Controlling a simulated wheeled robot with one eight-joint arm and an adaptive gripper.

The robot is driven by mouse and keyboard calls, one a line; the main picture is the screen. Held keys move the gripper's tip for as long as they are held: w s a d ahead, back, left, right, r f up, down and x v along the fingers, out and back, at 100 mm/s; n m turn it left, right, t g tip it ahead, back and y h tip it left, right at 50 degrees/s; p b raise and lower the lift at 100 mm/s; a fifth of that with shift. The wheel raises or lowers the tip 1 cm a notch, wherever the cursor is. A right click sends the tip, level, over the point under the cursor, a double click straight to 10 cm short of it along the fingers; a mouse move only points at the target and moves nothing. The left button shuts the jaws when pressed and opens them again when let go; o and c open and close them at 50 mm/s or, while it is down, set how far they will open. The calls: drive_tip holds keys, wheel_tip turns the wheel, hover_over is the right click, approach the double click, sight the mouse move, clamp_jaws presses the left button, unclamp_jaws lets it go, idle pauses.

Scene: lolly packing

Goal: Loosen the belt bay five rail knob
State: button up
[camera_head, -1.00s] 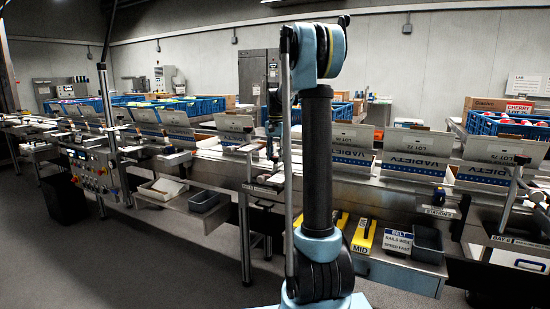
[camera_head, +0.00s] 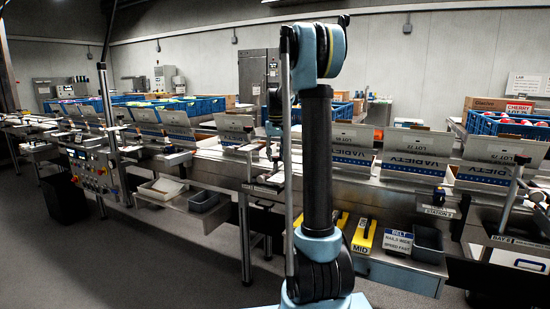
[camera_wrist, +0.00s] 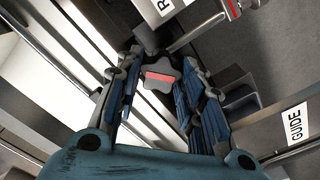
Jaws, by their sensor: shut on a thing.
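The rail knob (camera_wrist: 165,74) is a grey lobed knob with a red bar across its face, seen in the wrist view. My gripper (camera_wrist: 160,84) has its blue-padded fingers on either side of it and is shut on it. The knob's far side and stem are hidden. In the head view, my gripper (camera_head: 273,150) is at the belt's front edge, partly behind my own arm, and the knob is too small to make out.
Open cartons marked VARIETY (camera_head: 354,150) stand along the line. A GUIDE label (camera_wrist: 296,124) and a metal rail (camera_wrist: 196,32) lie near the knob. Yellow blocks and a grey bin (camera_head: 428,243) sit on a lower shelf.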

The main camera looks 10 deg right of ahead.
drive_tip(key=n, duration=0.4)
drive_tip(key=shift+n, duration=0.3)
drive_tip(key=n, duration=0.3)
drive_tip(key=shift+n, duration=0.4)
drive_tip(key=n, duration=0.3)
drive_tip(key=shift+w, duration=0.1)
drive_tip(key=shift+d+n, duration=0.1)
drive_tip(key=shift+n, duration=2)
drive_tip(key=shift+r, duration=0.1)
drive_tip(key=o, duration=1.1)
drive_tip(key=shift+w, duration=0.1)
drive_tip(key=shift+c, duration=0.2)
